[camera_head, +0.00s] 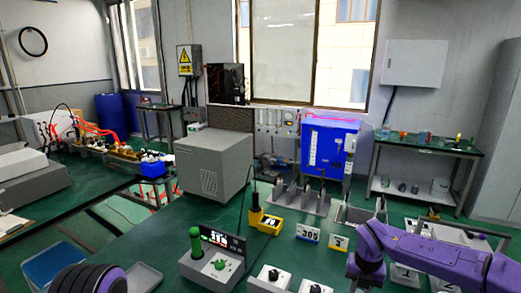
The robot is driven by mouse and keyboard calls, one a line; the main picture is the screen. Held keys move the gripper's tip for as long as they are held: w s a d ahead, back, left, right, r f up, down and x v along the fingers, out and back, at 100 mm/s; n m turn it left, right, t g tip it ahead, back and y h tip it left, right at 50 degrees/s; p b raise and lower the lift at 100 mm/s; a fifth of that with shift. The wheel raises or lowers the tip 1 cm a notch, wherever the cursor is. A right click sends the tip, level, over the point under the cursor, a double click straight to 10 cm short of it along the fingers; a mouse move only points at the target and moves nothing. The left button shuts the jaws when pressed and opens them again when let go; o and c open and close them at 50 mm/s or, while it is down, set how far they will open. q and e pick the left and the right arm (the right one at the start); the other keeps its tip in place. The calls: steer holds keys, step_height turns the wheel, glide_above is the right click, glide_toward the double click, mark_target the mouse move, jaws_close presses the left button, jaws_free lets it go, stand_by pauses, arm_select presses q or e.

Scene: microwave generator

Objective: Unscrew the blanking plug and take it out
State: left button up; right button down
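I cannot tell for certain which thing is the blanking plug. Near the front of the green bench stand white blocks with black knobs, one block (270,279) left of another (314,286). Only a dark ridged part of my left arm shows at bottom left. Neither gripper can be seen.
Number cards (307,233), a yellow holder (270,224) and grey metal stands (300,195) are on the bench. A large grey cabinet (215,163) and a blue machine (329,145) stand behind. A grey tray (144,278) lies at the lower left.

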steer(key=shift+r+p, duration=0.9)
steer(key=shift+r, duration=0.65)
